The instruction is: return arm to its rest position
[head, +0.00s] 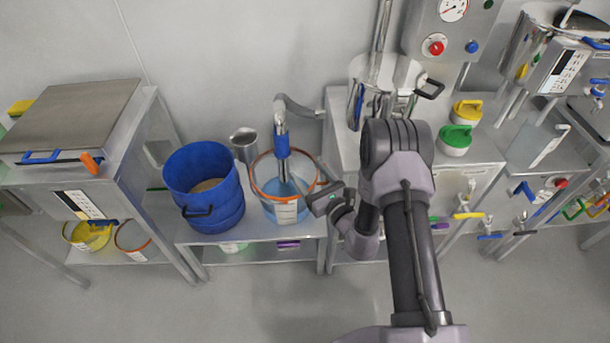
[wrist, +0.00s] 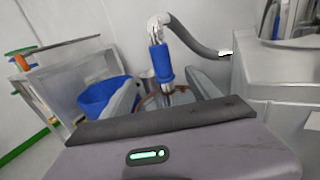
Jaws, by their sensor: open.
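My gripper (head: 308,180) is at the right side of the orange-rimmed clear container (head: 286,213), its fingers pointing left over the rim. In the wrist view my gripper (wrist: 163,88) has its two fingers spread apart, with nothing seen held between them. A metal spout with a blue sleeve (head: 282,146) stands over the container, just beyond the fingers. The blue sleeve also shows in the wrist view (wrist: 161,63), between and beyond the fingertips. The container holds blue liquid. My arm reaches forward from the bottom right and bends down to the gripper.
A grey hose (head: 305,108) runs from the spout to the right. A taller steel cabinet (head: 470,180) with a green-lidded jar (head: 455,140) is right. The floor in front is clear.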

